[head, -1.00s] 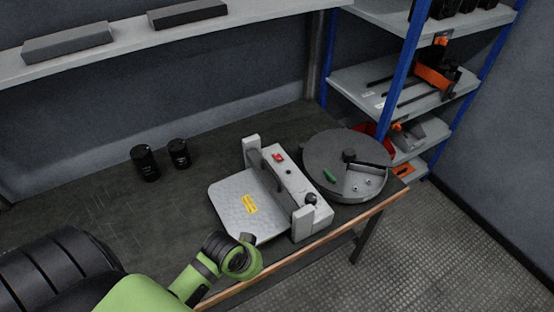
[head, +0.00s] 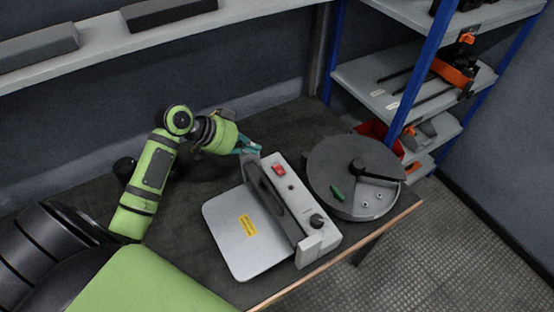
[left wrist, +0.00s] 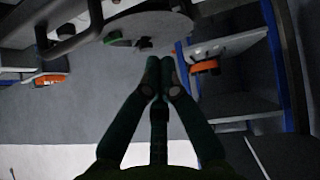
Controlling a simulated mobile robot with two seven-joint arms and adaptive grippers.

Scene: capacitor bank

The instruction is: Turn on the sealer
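The sealer (head: 240,232) is a grey machine on the dark workbench, with a flat plate, a yellow label and a dark bar. Its red switch (head: 279,169) sits on the housing at the far end, and a black knob (head: 317,220) is at the near end. My left gripper (head: 256,148) is just behind the sealer's far end, left of and apart from the red switch. In the left wrist view my left gripper (left wrist: 160,72) has its teal fingertips together with nothing between them. I cannot make out the red switch there. My right gripper is not seen.
A round grey machine (head: 325,165) with a green part (head: 337,195) stands right of the sealer. A dark cylinder (head: 125,169) is partly hidden behind my left arm. A blue-posted shelf rack (head: 415,75) stands at the right. The wooden bench edge (head: 350,238) runs in front.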

